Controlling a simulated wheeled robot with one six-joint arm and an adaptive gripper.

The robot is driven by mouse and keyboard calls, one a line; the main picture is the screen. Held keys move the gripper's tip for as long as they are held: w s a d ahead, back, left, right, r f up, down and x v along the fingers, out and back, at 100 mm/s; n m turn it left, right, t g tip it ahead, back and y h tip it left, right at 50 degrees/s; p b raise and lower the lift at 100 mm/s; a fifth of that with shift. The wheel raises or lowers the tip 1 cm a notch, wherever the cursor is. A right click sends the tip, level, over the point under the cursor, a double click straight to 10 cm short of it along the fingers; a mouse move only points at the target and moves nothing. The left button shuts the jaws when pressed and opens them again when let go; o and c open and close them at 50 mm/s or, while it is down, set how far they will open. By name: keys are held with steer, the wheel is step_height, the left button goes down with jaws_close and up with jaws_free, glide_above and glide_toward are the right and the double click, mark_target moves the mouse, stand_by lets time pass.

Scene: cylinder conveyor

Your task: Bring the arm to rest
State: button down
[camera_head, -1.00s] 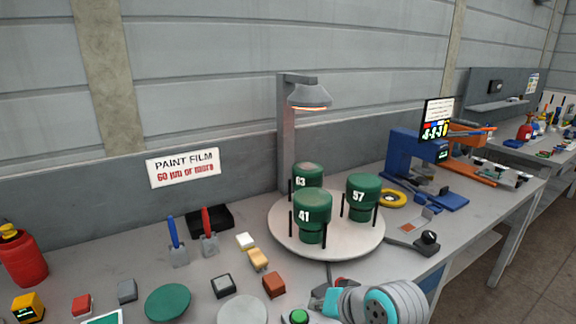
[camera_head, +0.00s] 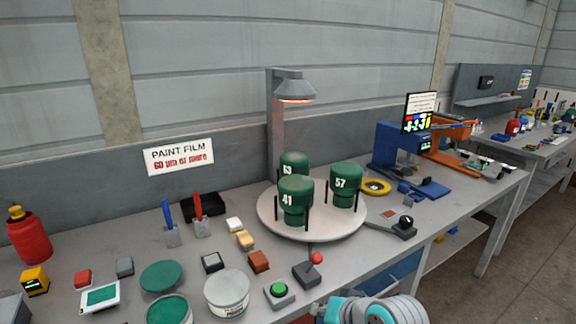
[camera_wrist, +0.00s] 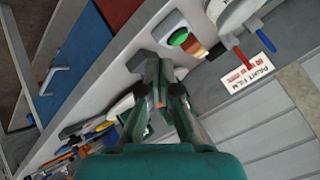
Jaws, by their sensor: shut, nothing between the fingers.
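My arm (camera_head: 375,310) shows at the bottom edge of the head view, low in front of the bench; the gripper's fingers cannot be made out there. In the wrist view my gripper (camera_wrist: 160,75) has its fingers together with nothing between them. It seems to hang clear of the bench, with a green button (camera_wrist: 178,38) beyond the fingertips. Three green cylinders marked 63 (camera_head: 293,162), 41 (camera_head: 295,198) and 57 (camera_head: 345,183) stand on a round white turntable (camera_head: 330,232), apart from my arm.
A lamp (camera_head: 292,87) overhangs the turntable. A red-knobbed lever (camera_head: 312,264) and a green button box (camera_head: 279,292) stand near the bench's front edge, close to my arm. Paint tins (camera_head: 227,294) and small blocks crowd the left. A blue machine (camera_head: 400,155) stands at right.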

steer(key=s+d+f+m+t+h, duration=0.15)
steer(key=s+d+f, duration=0.25)
steer(key=s+f, duration=0.45)
steer(key=s+d+f+n+t+h, duration=0.1)
steer(key=s+d+f+t, duration=0.15)
steer(key=s+f, duration=0.65)
steer(key=s+d+r+t+h, duration=0.1)
steer(key=s+r, duration=0.2)
steer(key=s, duration=0.5)
steer(key=s+d+r+n+t, duration=0.1)
steer(key=s+d+r, duration=0.1)
steer(key=s, duration=0.7)
steer(key=s+d+r+n+t+h, duration=0.1)
steer(key=s+d+r, duration=0.1)
steer(key=s, duration=0.7)
steer(key=shift+r+h, duration=0.35)
steer(key=shift+r, duration=0.55)
